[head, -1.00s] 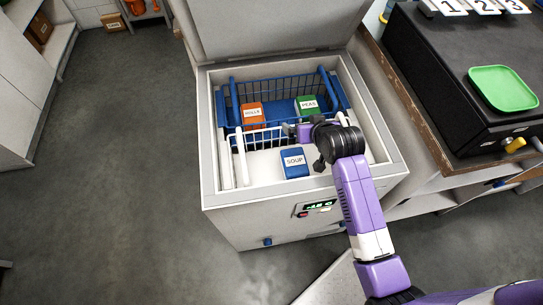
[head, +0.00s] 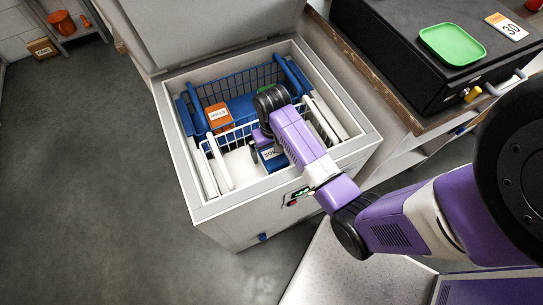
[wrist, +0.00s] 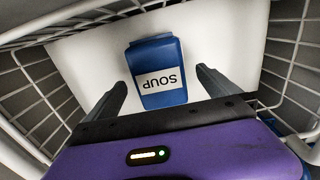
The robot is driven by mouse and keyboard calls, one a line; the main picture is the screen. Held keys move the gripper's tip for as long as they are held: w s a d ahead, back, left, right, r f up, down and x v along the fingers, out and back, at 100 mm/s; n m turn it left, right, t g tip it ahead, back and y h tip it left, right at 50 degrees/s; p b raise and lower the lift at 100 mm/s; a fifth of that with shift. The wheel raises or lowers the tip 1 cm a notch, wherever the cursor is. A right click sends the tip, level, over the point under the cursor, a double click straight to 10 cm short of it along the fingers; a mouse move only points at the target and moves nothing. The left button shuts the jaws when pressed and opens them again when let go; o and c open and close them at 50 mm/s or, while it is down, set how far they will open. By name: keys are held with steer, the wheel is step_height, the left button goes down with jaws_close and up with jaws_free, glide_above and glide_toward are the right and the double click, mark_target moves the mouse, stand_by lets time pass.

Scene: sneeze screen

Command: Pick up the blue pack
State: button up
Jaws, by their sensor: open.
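The blue pack (wrist: 156,58), with a white SOUP label, lies on the white floor of the white wire basket inside the chest freezer. My gripper (wrist: 160,82) is open above it in the wrist view, one finger on each side of the pack's near end, apart from it. In the head view the blue pack (head: 270,158) is partly hidden by my arm, and the fingers are hidden there too.
The white basket's wire walls (wrist: 291,60) stand close on both sides of my gripper. An orange ROLLS pack (head: 218,115) sits in the blue basket (head: 192,122) behind. The freezer lid (head: 210,30) stands open. A green tray (head: 452,43) lies on a black box at right.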

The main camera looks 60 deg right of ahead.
mark_target(272, 153)
step_height(272, 153, down, 4)
steer(key=shift+d, duration=0.15)
steer(key=shift+r, duration=0.1)
steer(key=c, duration=2)
